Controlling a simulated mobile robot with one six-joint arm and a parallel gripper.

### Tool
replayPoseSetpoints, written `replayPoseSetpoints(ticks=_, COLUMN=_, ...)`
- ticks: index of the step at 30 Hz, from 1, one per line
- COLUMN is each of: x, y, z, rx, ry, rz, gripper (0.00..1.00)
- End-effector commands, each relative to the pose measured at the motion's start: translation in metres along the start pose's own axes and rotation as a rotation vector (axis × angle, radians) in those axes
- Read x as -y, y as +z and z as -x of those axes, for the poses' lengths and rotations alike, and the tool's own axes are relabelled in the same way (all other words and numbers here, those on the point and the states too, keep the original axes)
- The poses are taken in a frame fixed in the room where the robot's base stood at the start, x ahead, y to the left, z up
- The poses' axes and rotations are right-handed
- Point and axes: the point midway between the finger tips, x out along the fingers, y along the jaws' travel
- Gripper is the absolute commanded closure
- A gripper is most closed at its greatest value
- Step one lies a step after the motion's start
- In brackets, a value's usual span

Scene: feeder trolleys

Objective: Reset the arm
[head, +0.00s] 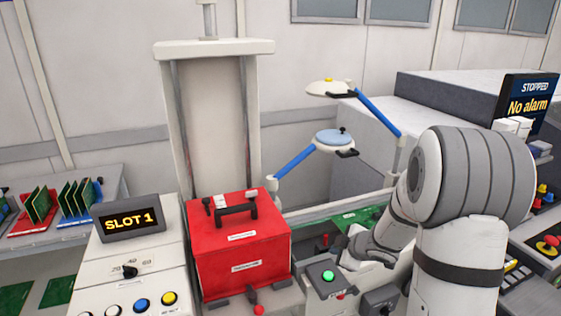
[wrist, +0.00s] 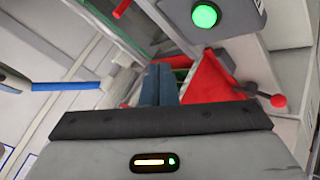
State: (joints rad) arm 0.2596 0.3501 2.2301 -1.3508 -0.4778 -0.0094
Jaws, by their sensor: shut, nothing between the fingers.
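My gripper (wrist: 160,84) shows in the wrist view with its two blue-grey fingers together and nothing between them. In the head view my arm (head: 475,190) rises at the right and bends down behind the green-button box (head: 327,277); the fingertips cannot be made out there. In the wrist view a red surface (wrist: 215,82) lies just right of the fingers, and the green button (wrist: 205,15) is above it. I cannot tell how far the fingers are from the red surface.
A red case (head: 240,255) with a black handle stands at centre. Left are a SLOT 1 display (head: 131,217) and racks of boards (head: 75,200). Two blue-armed lamps (head: 334,140) reach over the middle. A screen (head: 528,98) reads STOPPED, No alarm. A red-knobbed lever (wrist: 278,100) is near the gripper.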

Motion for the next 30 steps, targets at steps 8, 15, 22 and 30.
replayPoseSetpoints(ticks=8, x=-0.033, y=-0.010, z=0.094, rx=0.280, ry=0.251, rz=-0.284, gripper=1.00)
replayPoseSetpoints(ticks=15, x=0.016, y=-0.018, z=0.184, rx=0.466, ry=0.302, rz=-0.671, gripper=1.00)
replayPoseSetpoints(ticks=22, x=0.105, y=-0.043, z=0.243, rx=0.544, ry=0.158, rz=-1.004, gripper=1.00)
replayPoseSetpoints(ticks=30, x=0.159, y=-0.064, z=0.268, rx=0.564, ry=0.012, rz=-1.149, gripper=1.00)
